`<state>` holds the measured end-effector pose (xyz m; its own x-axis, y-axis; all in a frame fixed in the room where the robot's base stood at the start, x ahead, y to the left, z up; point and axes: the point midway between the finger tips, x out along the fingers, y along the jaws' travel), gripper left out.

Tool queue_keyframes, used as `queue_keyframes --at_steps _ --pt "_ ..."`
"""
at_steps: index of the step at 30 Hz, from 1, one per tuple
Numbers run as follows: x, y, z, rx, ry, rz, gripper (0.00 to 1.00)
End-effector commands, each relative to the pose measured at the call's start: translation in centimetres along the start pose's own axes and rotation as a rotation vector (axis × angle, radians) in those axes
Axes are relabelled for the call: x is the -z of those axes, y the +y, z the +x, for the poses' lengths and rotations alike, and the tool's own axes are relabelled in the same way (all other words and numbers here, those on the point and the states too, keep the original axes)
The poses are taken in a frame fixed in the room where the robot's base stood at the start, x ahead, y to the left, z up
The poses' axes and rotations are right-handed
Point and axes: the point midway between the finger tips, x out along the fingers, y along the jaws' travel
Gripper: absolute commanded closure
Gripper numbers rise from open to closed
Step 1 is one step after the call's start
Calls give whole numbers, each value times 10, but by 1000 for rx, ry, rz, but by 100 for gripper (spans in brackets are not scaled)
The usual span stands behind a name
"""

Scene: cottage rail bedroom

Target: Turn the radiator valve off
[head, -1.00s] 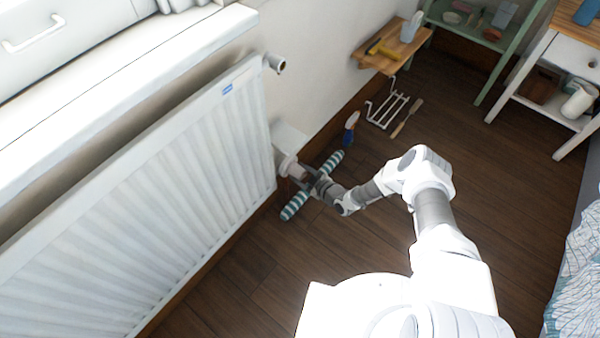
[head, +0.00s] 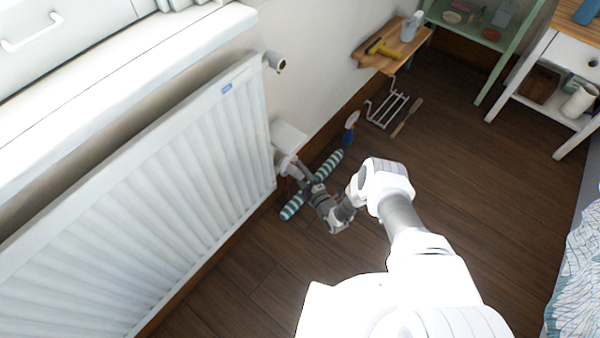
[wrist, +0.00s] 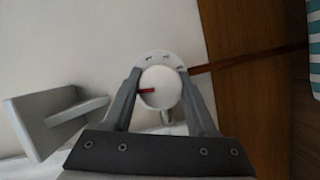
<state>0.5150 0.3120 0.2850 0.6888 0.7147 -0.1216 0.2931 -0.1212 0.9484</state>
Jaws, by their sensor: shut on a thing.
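The white radiator (head: 150,190) runs along the wall at the left in the head view. Its valve (head: 289,163) is at the lower right end, partly hidden by my gripper. In the wrist view the round white valve knob (wrist: 161,88) has a red mark pointing left, and small dark marks show on the collar above it. My gripper (wrist: 160,90) is shut on the knob, with one finger on each side. In the head view my gripper (head: 303,172) reaches the valve from the right.
A striped teal and white roll (head: 330,166) lies on the floor below my gripper. A white box-like piece (head: 290,137) is on the wall beside the valve. A blue brush (head: 351,124), a wire rack (head: 387,108) and a wooden shelf (head: 372,58) are farther back. Open floor lies to the right.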

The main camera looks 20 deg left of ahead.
Motion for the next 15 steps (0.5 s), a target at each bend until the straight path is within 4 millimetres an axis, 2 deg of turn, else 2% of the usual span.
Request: queue_keyframes --at_steps 6,15 --pt "0 0 0 -37 1 -88 98" --pt "0 0 0 -55 1 -131 98"
